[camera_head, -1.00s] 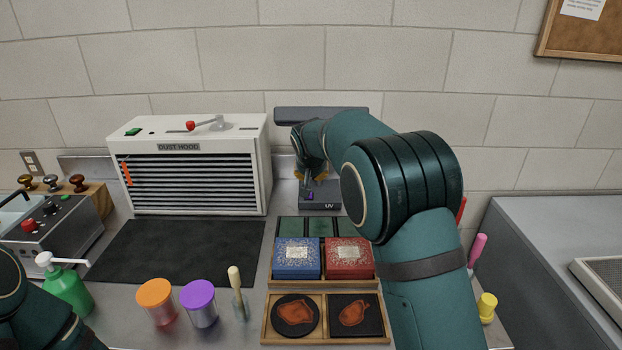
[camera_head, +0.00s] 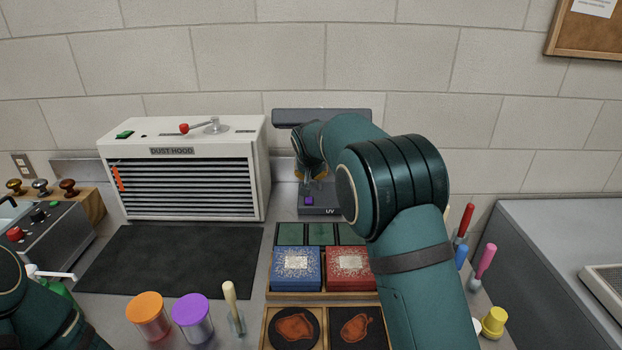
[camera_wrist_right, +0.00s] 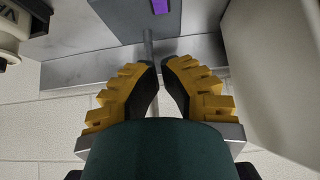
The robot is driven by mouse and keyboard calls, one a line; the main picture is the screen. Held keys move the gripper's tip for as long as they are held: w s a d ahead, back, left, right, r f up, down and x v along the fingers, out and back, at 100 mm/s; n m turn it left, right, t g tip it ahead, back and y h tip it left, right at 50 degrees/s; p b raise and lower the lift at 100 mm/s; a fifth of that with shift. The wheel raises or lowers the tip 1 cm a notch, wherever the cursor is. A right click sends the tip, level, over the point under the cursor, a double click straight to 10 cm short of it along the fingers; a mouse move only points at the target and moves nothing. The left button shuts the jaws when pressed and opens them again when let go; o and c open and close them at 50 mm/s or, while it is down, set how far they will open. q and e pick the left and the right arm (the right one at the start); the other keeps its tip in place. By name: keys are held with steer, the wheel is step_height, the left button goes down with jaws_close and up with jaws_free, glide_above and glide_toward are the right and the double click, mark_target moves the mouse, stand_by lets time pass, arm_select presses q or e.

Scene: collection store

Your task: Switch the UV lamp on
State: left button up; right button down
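The UV lamp has a dark grey bar-shaped head (camera_head: 290,117) against the back wall and a grey base marked UV (camera_head: 330,211). A small purple switch (camera_head: 309,201) sits on the base; it also shows at the top edge of the right wrist view (camera_wrist_right: 160,6). No glow shows under the lamp head. My right gripper (camera_head: 307,188) points down just above and behind the switch, apparently not touching it. In the right wrist view its yellow-backed fingers (camera_wrist_right: 160,68) are nearly together, with nothing between them. My left gripper is out of view.
The white dust hood (camera_head: 185,135) stands left of the lamp. Blue (camera_head: 296,270) and red (camera_head: 350,270) boxes stand in front of the lamp. Orange-lidded (camera_head: 147,305) and purple-lidded (camera_head: 192,308) jars stand further forward. The black mat (camera_head: 165,260) is clear.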

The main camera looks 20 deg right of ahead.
glide_above(311, 200)
step_height(311, 200, down, 7)
steer(key=shift+r+b, duration=0.1)
steer(key=shift+b, duration=0.3)
steer(key=shift+s+a+f+b, duration=0.1)
steer(key=shift+s+f+b, duration=0.05)
steer(key=shift+f, duration=0.45)
steer(key=shift+s+f+b, duration=0.15)
steer(key=shift+f, duration=0.95)
steer(key=shift+s+f, duration=0.1)
steer(key=shift+s+f+b, duration=0.2)
steer(key=shift+f+b, duration=0.25)
steer(key=shift+f, duration=0.05)
steer(key=shift+a+r, duration=0.1)
steer(key=shift+w+d+r+p, duration=0.2)
steer(key=shift+w+r+p, duration=0.15)
steer(key=shift+w+p, duration=0.4)
